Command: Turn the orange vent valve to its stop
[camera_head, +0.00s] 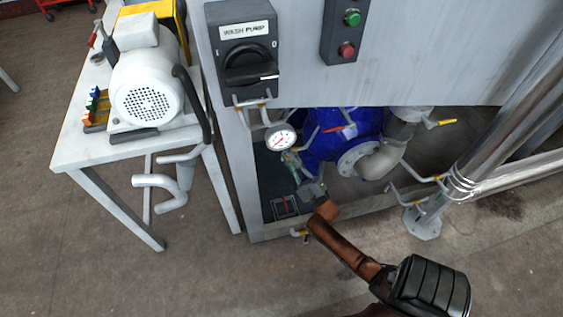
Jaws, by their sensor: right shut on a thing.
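My right gripper (297,170) reaches in from the lower right, through the opening under the grey cabinet. It is shut on a small valve just below the white pressure gauge (280,138), which I take to be the orange vent valve. The fingers cover most of the valve, so its orange handle and its angle cannot be made out. A greenish fitting (289,157) shows by the fingertips. My left gripper is not in view.
The blue pump body (325,140) with a red handle (341,128) is right of the gripper. A yellow-handled valve (440,123) and a steel post (495,125) stand further right. The grey cabinet (430,50) overhangs; a white table (75,150) with a motor stands left.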

